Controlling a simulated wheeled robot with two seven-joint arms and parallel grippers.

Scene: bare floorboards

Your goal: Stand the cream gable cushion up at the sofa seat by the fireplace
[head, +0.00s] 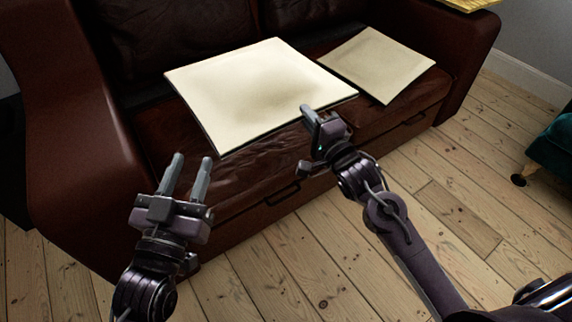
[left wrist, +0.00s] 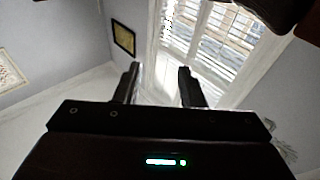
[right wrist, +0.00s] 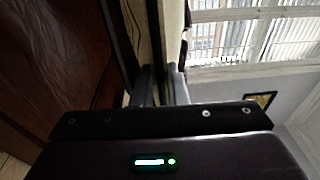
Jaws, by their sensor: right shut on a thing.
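A large cream cushion (head: 255,85) is over the brown leather sofa seat (head: 250,170), broad face up. I cannot tell whether it rests on the seat or is slightly raised. A smaller cream cushion (head: 378,62) lies flat on the seat to its right. I cannot tell which is the gable one. My right gripper (head: 312,116) is shut on the large cushion's near right edge; in the right wrist view its fingers (right wrist: 162,88) are at a pale strip. My left gripper (head: 187,172) is open and empty in front of the seat; its fingers stand apart in the left wrist view (left wrist: 158,85).
The sofa's left arm (head: 60,120) rises beside the seat. A yellowish flat thing (head: 465,4) is at the top right by the sofa's other arm. A dark green piece of furniture (head: 550,140) stands at the right edge. Bare floorboards (head: 470,170) lie open in front. No fireplace shows.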

